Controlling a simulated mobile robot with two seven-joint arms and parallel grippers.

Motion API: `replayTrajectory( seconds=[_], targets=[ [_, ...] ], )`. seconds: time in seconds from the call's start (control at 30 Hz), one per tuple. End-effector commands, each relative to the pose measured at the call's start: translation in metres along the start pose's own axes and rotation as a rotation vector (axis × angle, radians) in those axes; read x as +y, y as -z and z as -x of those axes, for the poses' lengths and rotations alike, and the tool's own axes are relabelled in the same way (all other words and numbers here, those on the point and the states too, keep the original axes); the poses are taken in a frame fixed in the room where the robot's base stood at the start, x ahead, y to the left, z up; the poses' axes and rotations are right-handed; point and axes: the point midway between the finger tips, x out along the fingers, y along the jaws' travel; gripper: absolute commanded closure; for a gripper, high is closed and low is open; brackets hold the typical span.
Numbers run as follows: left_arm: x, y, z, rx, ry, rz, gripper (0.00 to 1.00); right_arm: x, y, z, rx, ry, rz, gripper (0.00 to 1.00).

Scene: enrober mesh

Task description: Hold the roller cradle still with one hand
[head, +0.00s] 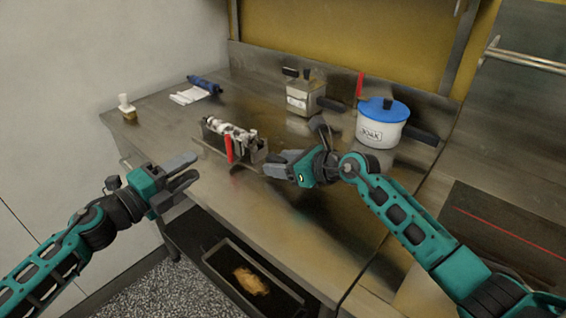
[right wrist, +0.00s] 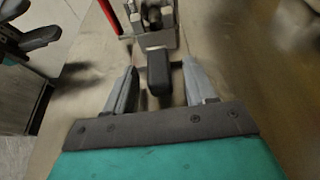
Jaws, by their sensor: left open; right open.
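The roller cradle (head: 257,153) is a small metal stand on the steel table, with a pale and dark roller (head: 228,130) lying across it. A red handle-like part (head: 229,148) stands at its front side. My right gripper (head: 276,163) is at the cradle's right end. In the right wrist view the cradle (right wrist: 156,40) is straight ahead, and its dark block (right wrist: 158,72) sits between the two open fingers, with gaps visible on both sides. My left gripper (head: 192,172) is open and empty off the table's front edge, left of the cradle.
A white pot with a blue lid (head: 383,110) and a metal container (head: 304,97) stand behind. A blue roll (head: 205,84) on white cloth (head: 188,96) and a small white bottle (head: 126,106) are at the back left. A tray (head: 225,281) is below the table.

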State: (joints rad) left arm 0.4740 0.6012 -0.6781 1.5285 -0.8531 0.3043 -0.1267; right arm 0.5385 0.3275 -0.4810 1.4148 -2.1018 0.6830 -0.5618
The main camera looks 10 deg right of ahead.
Motion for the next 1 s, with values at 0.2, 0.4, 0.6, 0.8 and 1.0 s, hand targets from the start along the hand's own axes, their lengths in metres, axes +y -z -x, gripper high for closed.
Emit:
replayTrajectory(
  seconds=[0.2,0.4,0.6,0.8,1.0],
  targets=[
    [0.0000,0.0000,-0.0001,0.000,0.000,0.000,0.57,0.0000,0.0001,0.0003,0.000,0.000,0.000,0.55],
    [0.0000,0.0000,-0.0001,0.000,0.000,0.000,0.57,-0.0001,0.0002,0.0004,0.000,0.000,0.000,0.74],
    [-0.0001,0.0000,0.0000,0.000,0.000,0.000,0.57,-0.0001,0.0003,0.0005,0.000,0.000,0.000,0.94],
    [-0.0001,0.0000,0.0000,0.000,0.000,0.000,0.57,-0.0001,0.0004,0.0005,0.001,0.000,0.000,1.00],
    [-0.0001,-0.0001,0.0000,0.000,0.000,0.000,0.57,-0.0001,0.0004,0.0006,0.001,0.000,0.000,1.00]
  ],
)
